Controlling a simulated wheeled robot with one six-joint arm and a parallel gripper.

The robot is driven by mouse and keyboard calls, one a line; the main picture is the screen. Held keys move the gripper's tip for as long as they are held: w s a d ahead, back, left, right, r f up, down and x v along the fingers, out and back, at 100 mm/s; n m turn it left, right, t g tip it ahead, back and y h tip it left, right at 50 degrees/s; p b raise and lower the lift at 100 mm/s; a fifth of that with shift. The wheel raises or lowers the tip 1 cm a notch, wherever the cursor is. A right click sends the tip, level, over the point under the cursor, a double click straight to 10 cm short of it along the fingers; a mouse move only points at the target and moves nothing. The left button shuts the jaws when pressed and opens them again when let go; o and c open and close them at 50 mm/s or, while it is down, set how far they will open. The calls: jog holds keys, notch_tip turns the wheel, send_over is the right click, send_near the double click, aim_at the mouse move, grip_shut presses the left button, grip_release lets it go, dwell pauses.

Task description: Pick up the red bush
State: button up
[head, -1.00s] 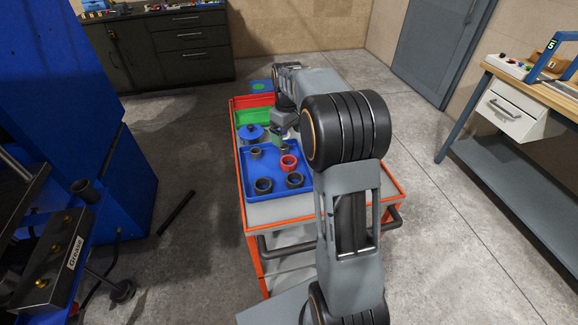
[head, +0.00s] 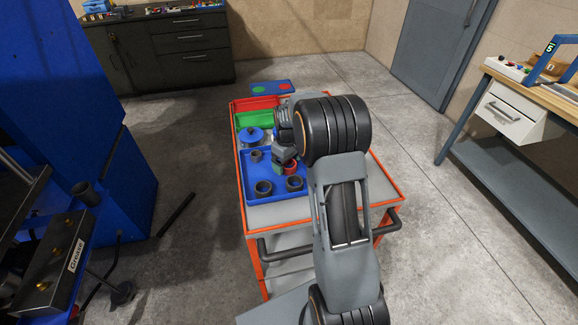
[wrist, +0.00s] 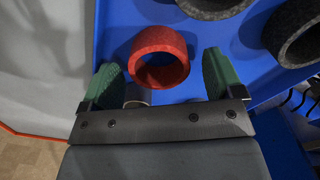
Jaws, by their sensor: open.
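The red bush (wrist: 159,43) is a short red ring lying in the blue tray (wrist: 105,30). In the wrist view it sits just beyond and between the fingertips, with its hole showing. My gripper (wrist: 160,75) has two green finger pads, spread open on either side, with nothing held. In the head view my gripper (head: 284,164) is low over the tray's right side, at the red bush (head: 291,168), which it partly hides. I cannot tell whether the pads touch the bush.
Several dark bushes share the tray, including two in front (head: 263,187) (head: 294,183) and one at the back left (head: 256,156).

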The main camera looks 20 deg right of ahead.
jog(key=shift+f, duration=0.1)
jog(key=c, duration=1)
